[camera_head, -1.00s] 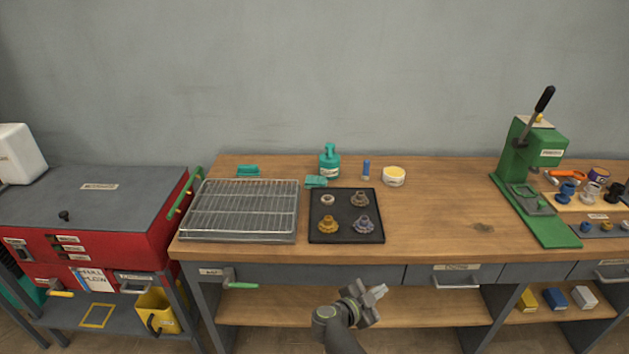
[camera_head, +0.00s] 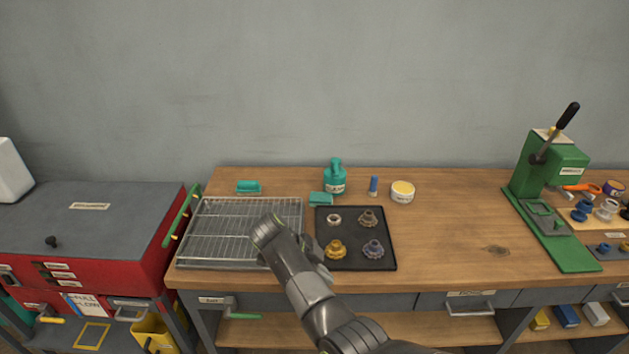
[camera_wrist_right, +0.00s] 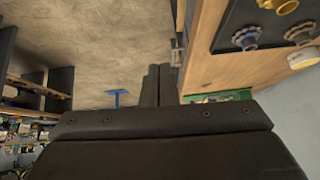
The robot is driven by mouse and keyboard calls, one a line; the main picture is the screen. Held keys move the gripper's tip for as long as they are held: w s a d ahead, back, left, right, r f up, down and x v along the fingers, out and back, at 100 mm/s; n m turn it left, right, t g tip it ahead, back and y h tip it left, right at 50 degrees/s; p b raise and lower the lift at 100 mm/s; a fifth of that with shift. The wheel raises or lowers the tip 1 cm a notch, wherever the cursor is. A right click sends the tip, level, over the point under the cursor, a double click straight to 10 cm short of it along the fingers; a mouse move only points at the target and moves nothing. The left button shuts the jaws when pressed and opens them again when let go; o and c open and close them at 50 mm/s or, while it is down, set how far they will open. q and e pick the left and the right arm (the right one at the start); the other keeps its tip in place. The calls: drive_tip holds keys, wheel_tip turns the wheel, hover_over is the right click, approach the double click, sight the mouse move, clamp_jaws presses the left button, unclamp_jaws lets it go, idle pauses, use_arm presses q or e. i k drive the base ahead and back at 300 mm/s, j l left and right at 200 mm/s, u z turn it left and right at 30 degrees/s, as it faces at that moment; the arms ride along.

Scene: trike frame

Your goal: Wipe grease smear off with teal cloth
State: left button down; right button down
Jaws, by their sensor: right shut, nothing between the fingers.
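A folded teal cloth (camera_head: 321,199) lies on the wooden bench, behind the black tray and in front of the teal pump bottle. A second flat teal item (camera_head: 248,187) lies farther left; I cannot tell whether it is cloth. A dark brown smear-like spot (camera_head: 497,251) marks the bench at right, left of the green press; it could be grease or a wood knot. My right arm reaches over the rack and tray's front edge, and its fingers are mostly hidden in the head view. In the wrist view my right gripper (camera_wrist_right: 157,85) is shut and empty. My left gripper is out of view.
A wire rack (camera_head: 220,225) and a black tray (camera_head: 375,255) with several small parts stand at left. The teal bottle (camera_head: 335,180), a blue tube (camera_head: 374,186) and a yellow-topped tub (camera_head: 402,191) stand behind. The green press (camera_head: 555,190) stands right; bench between is clear.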

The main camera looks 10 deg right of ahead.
sight(316, 198)
drive_tip(key=i, duration=1.6)
